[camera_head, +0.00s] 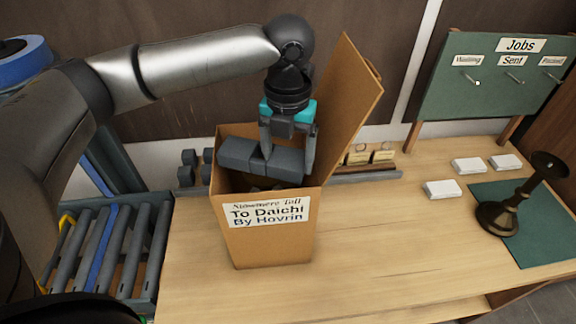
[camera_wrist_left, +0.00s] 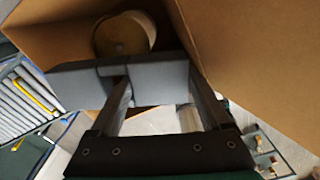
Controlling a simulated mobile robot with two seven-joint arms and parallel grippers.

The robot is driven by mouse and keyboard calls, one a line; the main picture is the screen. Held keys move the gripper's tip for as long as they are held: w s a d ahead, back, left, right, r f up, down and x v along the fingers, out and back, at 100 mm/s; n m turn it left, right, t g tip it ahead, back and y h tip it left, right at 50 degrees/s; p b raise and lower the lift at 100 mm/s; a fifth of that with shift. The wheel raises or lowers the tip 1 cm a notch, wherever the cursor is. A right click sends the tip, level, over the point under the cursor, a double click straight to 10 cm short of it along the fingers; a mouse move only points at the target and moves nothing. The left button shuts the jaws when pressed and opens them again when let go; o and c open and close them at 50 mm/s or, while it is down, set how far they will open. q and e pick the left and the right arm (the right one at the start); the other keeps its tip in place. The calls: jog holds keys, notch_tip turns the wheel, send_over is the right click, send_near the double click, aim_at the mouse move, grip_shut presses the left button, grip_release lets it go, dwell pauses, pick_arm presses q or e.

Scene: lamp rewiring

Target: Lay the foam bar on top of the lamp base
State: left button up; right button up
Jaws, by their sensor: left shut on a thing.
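The foam bar (camera_head: 237,154) is a dark grey block held across the open top of the cardboard box (camera_head: 262,240). My left gripper (camera_head: 286,160) points down and is shut on the bar, which also shows between the fingers in the left wrist view (camera_wrist_left: 75,86). A round tan-brown disc (camera_wrist_left: 124,34), which looks like the lamp base, lies inside the box beyond the bar. The bar and my fingers hide part of it. I cannot tell whether the bar touches it. My right gripper is not in view.
The box's open flap (camera_head: 345,95) stands up at the right, close to my gripper. A roller conveyor (camera_head: 105,245) is at the left. A dark candlestick-like stand (camera_head: 497,217) stands on a green mat (camera_head: 545,230). White cards lie nearby; the bench front is clear.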

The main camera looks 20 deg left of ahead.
pick_arm(q)
jog(key=shift+f, duration=1.45)
jog(key=shift+f, duration=0.25)
jog(key=shift+f, duration=0.3)
jog(key=o, duration=1)
notch_tip(320, 180, up, 13)
jog(key=shift+r, duration=0.1)
